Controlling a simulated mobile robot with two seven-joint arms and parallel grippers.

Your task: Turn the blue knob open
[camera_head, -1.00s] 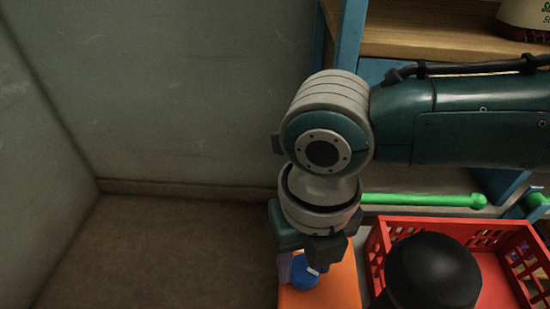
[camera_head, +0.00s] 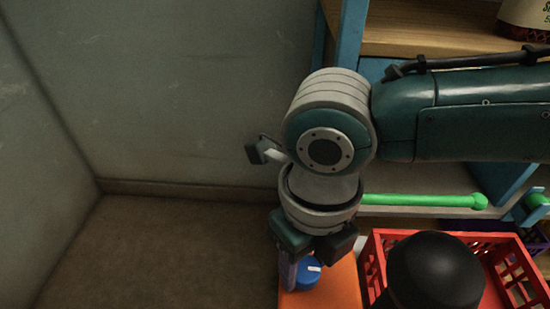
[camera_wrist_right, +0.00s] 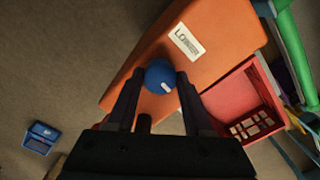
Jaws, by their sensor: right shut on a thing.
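The blue knob (camera_head: 307,275) with a white mark sits on the orange box (camera_head: 338,288) at the bottom of the head view. My right gripper (camera_head: 303,266) points down over the box and is shut on the knob. In the right wrist view the knob (camera_wrist_right: 158,72) lies between the two fingertips of my right gripper (camera_wrist_right: 159,80), one on each side. The orange box (camera_wrist_right: 222,40) bears a white label there. The head view hides part of the knob behind a finger. My left gripper is not in view.
A red crate (camera_head: 374,248) stands right of the orange box, with a black rounded thing (camera_head: 433,270) in front. A green rod (camera_head: 420,200) runs behind. Wooden shelving (camera_head: 430,28) is at the back right. The floor at left (camera_head: 160,250) is clear.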

